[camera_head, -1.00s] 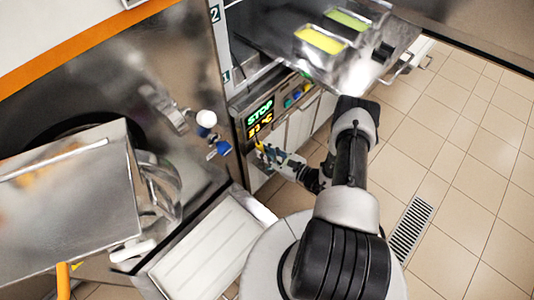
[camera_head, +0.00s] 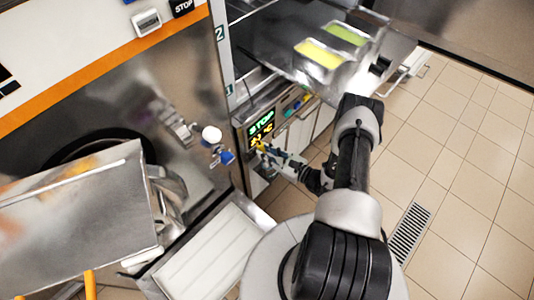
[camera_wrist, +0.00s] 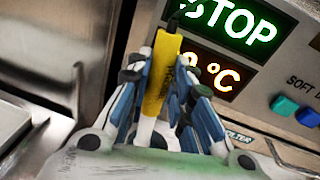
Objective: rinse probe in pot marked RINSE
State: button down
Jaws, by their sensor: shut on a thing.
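My gripper (camera_wrist: 162,88) is shut on a yellow probe (camera_wrist: 160,72). The probe stands between the blue-grey fingers, with a dark cable at its top and a pale lower part. In the wrist view it is in front of the lit panel (camera_wrist: 235,35); I cannot tell whether it touches it. In the head view my gripper (camera_head: 266,150) is small, beside the same panel, and the probe's yellow shows at its tip. I see no pot with a readable RINSE mark in either view.
Two open pans, one with yellow contents (camera_head: 319,54) and one with green (camera_head: 345,33), are on a metal surface above the panel. A steel freezer front with a large open lid or chute (camera_head: 80,225) and a white tray (camera_head: 212,255) lie left.

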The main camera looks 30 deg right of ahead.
jog(key=shift+r+p, duration=1.35)
jog(key=shift+r, duration=0.8)
